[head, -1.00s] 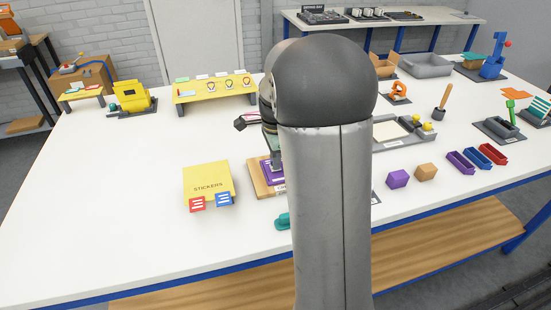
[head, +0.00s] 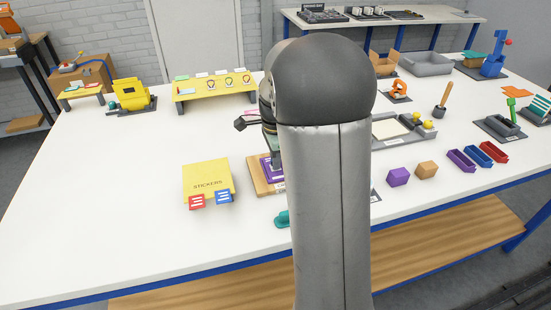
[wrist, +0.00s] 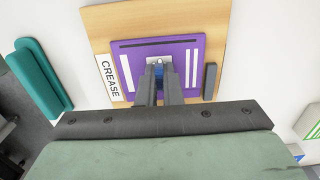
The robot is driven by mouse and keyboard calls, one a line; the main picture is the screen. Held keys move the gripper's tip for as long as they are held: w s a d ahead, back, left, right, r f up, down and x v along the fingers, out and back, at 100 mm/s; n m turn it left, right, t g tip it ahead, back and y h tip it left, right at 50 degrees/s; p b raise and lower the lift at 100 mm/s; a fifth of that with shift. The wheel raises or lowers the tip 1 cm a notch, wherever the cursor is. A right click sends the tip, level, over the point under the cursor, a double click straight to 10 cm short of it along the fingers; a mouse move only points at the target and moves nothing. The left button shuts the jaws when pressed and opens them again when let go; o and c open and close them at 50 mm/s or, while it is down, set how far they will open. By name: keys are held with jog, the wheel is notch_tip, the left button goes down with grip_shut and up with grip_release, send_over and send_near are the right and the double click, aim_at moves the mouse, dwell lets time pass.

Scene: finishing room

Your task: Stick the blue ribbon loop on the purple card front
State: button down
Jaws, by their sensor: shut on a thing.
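The purple card front (wrist: 184,48) lies flat on a wooden board marked CREASE (wrist: 120,22), with white stripes on its left and right sides. In the head view the card (head: 265,167) is partly hidden by my arm. In the wrist view my gripper (wrist: 159,68) is over the card's middle, shut on a small blue thing, seemingly the blue ribbon loop (wrist: 160,73). Only a sliver of it shows between the fingertips. I cannot tell whether it touches the card. My gripper's fingertips are hidden in the head view.
A yellow STICKERS box (head: 206,178) with red and blue labels stands left of the board. A teal tool (wrist: 38,78) lies beside the board. Purple (head: 398,177) and tan (head: 427,169) blocks sit to the right. The table's left front is clear.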

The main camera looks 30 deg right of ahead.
dwell(0.8)
jog(key=c, duration=1.2)
grip_release()
jog(key=shift+r, duration=0.1)
jog(key=shift+r+p, duration=3.2)
jog(key=shift+r, duration=0.8)
jog(key=shift+a, duration=0.1)
jog(key=s+a+n, duration=0.4)
jog(key=s+n, duration=0.2)
jog(key=s, duration=0.1)
jog(key=s+a+n, duration=0.5)
jog(key=s+n, duration=0.2)
jog(key=s, duration=0.1)
jog(key=s+a+n, duration=0.5)
jog(key=s+n, duration=0.2)
jog(key=s, duration=0.1)
jog(key=shift+s+a+f+t, duration=0.1)
jog(key=shift+s+f+t, duration=0.1)
jog(key=shift+t, duration=0.1)
